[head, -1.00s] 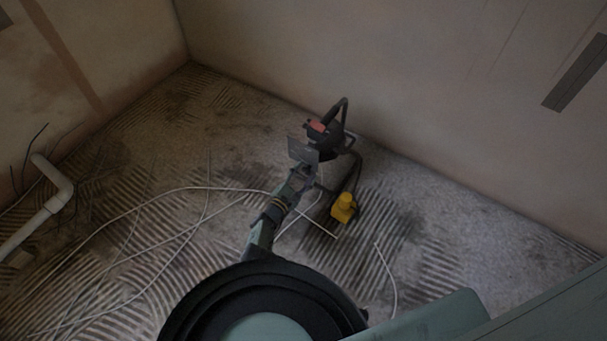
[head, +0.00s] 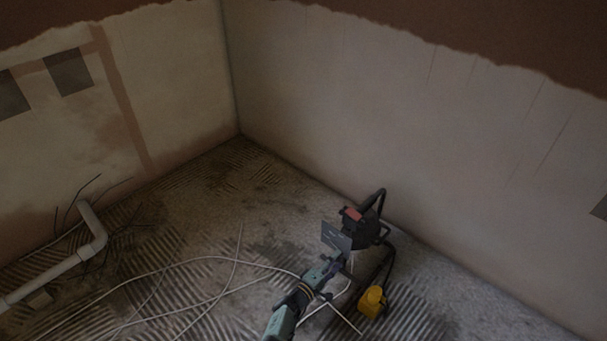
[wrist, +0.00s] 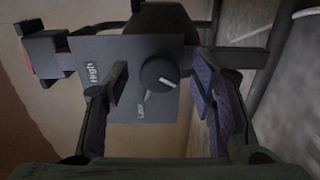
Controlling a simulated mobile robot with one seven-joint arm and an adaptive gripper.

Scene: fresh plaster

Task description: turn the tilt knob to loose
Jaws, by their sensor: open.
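The dark round tilt knob (wrist: 159,73) shows in the wrist view on a grey plate (wrist: 112,52). A short white mark sits near the knob's lower right edge. My gripper (wrist: 160,88) is open, one finger on each side of the knob, with gaps. In the head view the plate (head: 336,237) is on a dark device with a red part (head: 353,214); my gripper (head: 328,264) is close in front. The knob cannot be made out there.
A yellow plug-like block (head: 372,301) lies on the floor right of my arm, by a dark cable. Pale cables (head: 180,264) cross the ridged floor. A white pipe (head: 92,230) stands at the left. Plastered walls meet behind; the floor toward the corner is clear.

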